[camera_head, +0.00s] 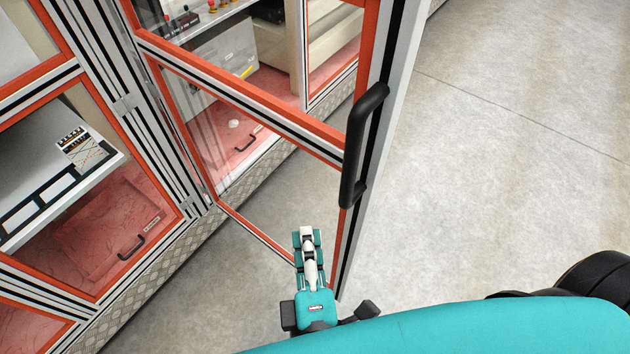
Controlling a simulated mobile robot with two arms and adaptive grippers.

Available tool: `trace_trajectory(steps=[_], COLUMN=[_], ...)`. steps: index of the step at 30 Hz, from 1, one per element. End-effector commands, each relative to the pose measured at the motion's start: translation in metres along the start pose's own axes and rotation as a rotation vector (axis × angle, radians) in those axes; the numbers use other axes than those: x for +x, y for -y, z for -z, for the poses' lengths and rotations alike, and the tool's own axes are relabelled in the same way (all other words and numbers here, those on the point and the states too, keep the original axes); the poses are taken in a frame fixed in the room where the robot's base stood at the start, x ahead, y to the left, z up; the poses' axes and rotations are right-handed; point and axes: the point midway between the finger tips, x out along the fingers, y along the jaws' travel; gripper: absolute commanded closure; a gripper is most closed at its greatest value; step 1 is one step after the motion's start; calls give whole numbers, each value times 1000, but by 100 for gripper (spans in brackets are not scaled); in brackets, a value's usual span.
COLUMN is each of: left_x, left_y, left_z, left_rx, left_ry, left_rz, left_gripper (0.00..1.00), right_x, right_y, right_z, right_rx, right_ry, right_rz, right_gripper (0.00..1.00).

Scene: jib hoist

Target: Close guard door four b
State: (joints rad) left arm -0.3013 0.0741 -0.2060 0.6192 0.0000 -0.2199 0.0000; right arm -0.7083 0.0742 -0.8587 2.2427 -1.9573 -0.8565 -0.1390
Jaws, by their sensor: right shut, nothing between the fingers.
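The guard door (282,117) stands open, swung out from the cell. It has clear panes in an orange and silver frame with black strips. Its black bar handle (365,145) is upright on the free edge, at the right. My right gripper (307,234) is shut and empty. It shows below and left of the handle, in front of the door's lower pane near the free edge, and is apart from the handle. I cannot tell whether it touches the door. My left gripper is not in view. No door label is readable.
The fixed guard panels (85,190) and silver posts stand at the left. Behind them are a white bench (50,185) and a red floor area. Open concrete floor (500,150) lies right of the door. A dark rounded object (600,285) shows at the lower right.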

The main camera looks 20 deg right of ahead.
Motion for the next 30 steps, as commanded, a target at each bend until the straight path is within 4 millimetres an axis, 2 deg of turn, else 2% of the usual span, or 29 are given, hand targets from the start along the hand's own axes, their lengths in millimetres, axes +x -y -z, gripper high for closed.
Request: trace_trajectory(steps=[5,12,19,30], left_x=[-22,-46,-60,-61], left_y=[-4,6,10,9], left_z=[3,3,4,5], left_rx=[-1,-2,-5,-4], left_ry=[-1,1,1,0], left_rz=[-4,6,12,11], left_gripper=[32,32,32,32], right_x=[38,87,106,110], right_y=[-7,-6,-2,1], right_z=[0,-1,-23,-28], right_rx=[1,0,-1,0], right_ry=[3,0,-2,-3], right_rz=[-3,-1,2,3], right_gripper=[100,100,100,100])
